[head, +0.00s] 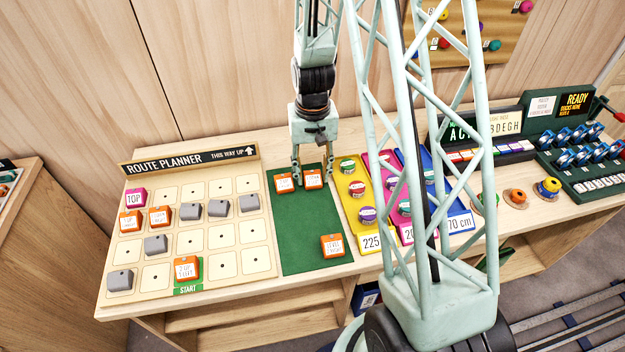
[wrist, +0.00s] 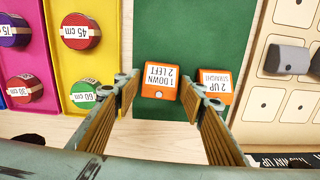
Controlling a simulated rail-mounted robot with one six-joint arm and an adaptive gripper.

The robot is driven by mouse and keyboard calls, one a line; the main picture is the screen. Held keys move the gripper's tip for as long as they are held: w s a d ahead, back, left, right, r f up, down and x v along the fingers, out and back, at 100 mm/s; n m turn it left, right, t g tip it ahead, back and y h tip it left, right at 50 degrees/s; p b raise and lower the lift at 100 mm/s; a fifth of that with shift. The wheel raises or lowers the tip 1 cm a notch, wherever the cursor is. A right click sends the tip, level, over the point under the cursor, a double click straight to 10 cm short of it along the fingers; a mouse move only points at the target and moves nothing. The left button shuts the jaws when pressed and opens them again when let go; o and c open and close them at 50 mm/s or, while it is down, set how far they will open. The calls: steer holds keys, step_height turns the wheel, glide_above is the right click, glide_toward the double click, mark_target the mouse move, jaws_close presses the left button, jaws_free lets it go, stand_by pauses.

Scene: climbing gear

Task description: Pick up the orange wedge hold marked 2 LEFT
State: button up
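Three orange wedge holds lie on the green mat (head: 300,225). The back right one (head: 313,178) reads "1 DOWN 2 LEFT" in the wrist view (wrist: 162,82). The back left one (head: 285,184) reads "2 UP STRAIGHT" in the wrist view (wrist: 209,87). A third wedge (head: 332,246) lies alone near the mat's front right corner; its small label seems to include "2 LEFT". My gripper (head: 312,178) is open and points down at the back pair. In the wrist view its fingertips (wrist: 162,86) frame the "1 DOWN 2 LEFT" wedge, with nothing gripped.
The route planner board (head: 222,240) left of the mat holds grey blocks, several orange wedges and a pink TOP block. Yellow (head: 371,240), pink and blue trays with round holds stand to the right. The mat's middle is clear. The wooden wall is close behind.

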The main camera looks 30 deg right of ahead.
steer(key=shift+f, duration=0.15)
stand_by(0.5)
steer(key=c, duration=0.6)
steer(key=shift+c, duration=0.2)
steer(key=shift+r, duration=0.2)
